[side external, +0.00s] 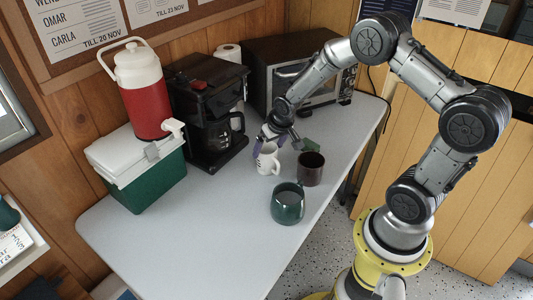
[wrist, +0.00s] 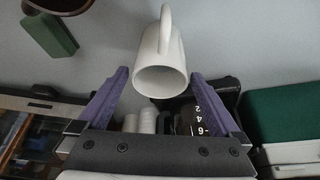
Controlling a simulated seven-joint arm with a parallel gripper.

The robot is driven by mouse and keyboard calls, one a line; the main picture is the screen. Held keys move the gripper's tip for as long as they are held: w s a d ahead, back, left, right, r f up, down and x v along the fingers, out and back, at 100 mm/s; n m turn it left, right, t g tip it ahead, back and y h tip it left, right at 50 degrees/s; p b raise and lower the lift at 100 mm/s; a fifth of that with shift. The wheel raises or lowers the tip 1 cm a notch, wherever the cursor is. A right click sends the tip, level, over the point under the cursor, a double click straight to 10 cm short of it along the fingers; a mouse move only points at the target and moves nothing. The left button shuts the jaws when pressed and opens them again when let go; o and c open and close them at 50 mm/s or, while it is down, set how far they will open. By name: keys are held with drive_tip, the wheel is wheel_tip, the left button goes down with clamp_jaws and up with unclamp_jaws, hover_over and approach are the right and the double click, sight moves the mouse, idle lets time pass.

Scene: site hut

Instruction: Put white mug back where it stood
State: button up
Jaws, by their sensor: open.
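My gripper (side external: 269,143) is at the mug's upper part. In the wrist view its purple fingers (wrist: 158,74) are open, one on each side of the mug's rim, with a gap visible at either side.
A dark brown mug (side external: 311,170) stands close at the right, with a green block (side external: 311,144) behind it. A green mug (side external: 288,204) stands nearer the front. A coffee maker (side external: 205,110), toaster oven (side external: 300,70) and cooler (side external: 137,170) line the back. The table's front left (side external: 190,240) is clear.

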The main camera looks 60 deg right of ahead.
drive_tip(key=v, duration=0.7)
drive_tip(key=shift+f, duration=0.1)
drive_tip(key=s+a+r+n, duration=0.1)
drive_tip(key=s+a+r, duration=0.2)
drive_tip(key=r, duration=0.3)
drive_tip(key=s+a+r+n, duration=0.1)
drive_tip(key=s+a+r, duration=0.1)
drive_tip(key=s+r, duration=0.35)
drive_tip(key=s+a+r+n+y, duration=0.1)
drive_tip(key=s+a+r, duration=0.2)
drive_tip(key=s, duration=0.4)
drive_tip(key=s+a+r+n+t, duration=0.1)
drive_tip(key=s+a+r, duration=0.2)
drive_tip(key=s, duration=0.4)
drive_tip(key=shift+s+a+r+y, duration=0.2)
drive_tip(key=shift+r+y, duration=0.1)
drive_tip(key=shift+y, duration=0.1)
drive_tip(key=shift+w, duration=0.1)
